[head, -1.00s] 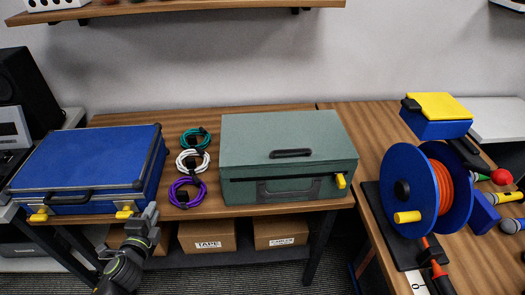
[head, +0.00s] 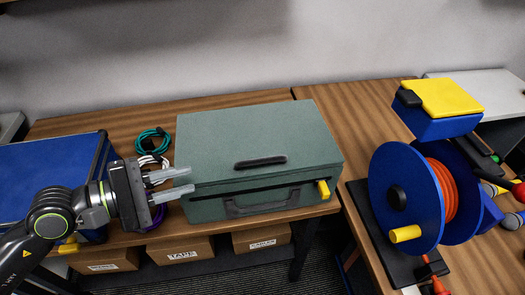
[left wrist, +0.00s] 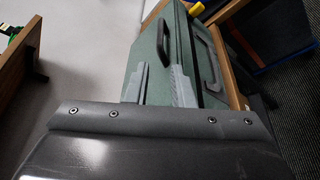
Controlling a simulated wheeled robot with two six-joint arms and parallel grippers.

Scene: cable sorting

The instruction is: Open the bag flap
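The green case (head: 250,130) stands on the wooden table with a broad flat lid and a black lid handle (head: 260,162). A dark narrow gap runs along the front under the lid. A yellow latch (head: 323,188) is at its front right, and a carry handle (head: 262,204) is on its front. My left gripper (head: 190,181) is at the case's front left corner, fingers apart, tips overlapping the lid edge. In the left wrist view the two fingers (left wrist: 158,80) show against the green case (left wrist: 150,62); I cannot tell whether they touch it. My right gripper is out of view.
A blue case (head: 50,170) lies left, partly behind my left arm. Teal (head: 152,140), white and purple cable coils lie between the cases. A blue reel (head: 400,195) with orange cable and a yellow-lidded box (head: 440,98) stand right. Cardboard boxes (head: 181,250) sit below.

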